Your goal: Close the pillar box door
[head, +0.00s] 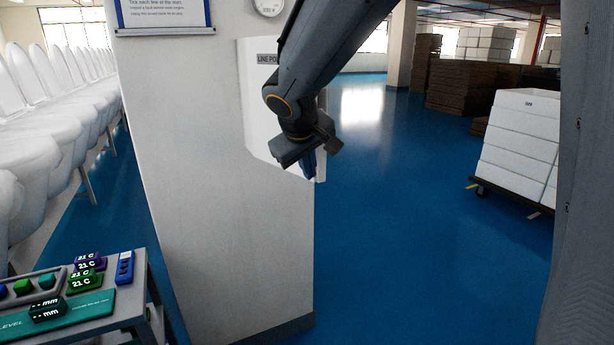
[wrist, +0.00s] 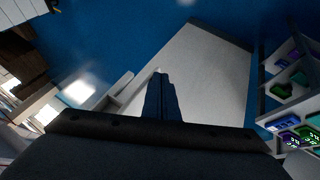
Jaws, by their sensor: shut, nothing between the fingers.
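The pillar (head: 200,220) stands in the middle of the head view. A white pillar box (head: 256,110) with a grey label starting "LINE PO" is on its right part. A white panel edge, which looks like its door (head: 321,150), shows beyond my gripper; how far it stands open I cannot tell. My gripper (head: 311,176) is shut and empty, pointing down in front of the box's lower right part and hiding some of it. In the wrist view my shut fingers (wrist: 160,76) lie over the pale pillar (wrist: 205,70). Whether they touch the box is unclear.
A grey cart (head: 140,290) with coloured meters stands at the lower left. White toilets (head: 40,130) line the left. A trolley of white boxes (head: 518,140) and brown stacks (head: 470,85) stand at the right. The blue floor (head: 420,220) right of the pillar is clear.

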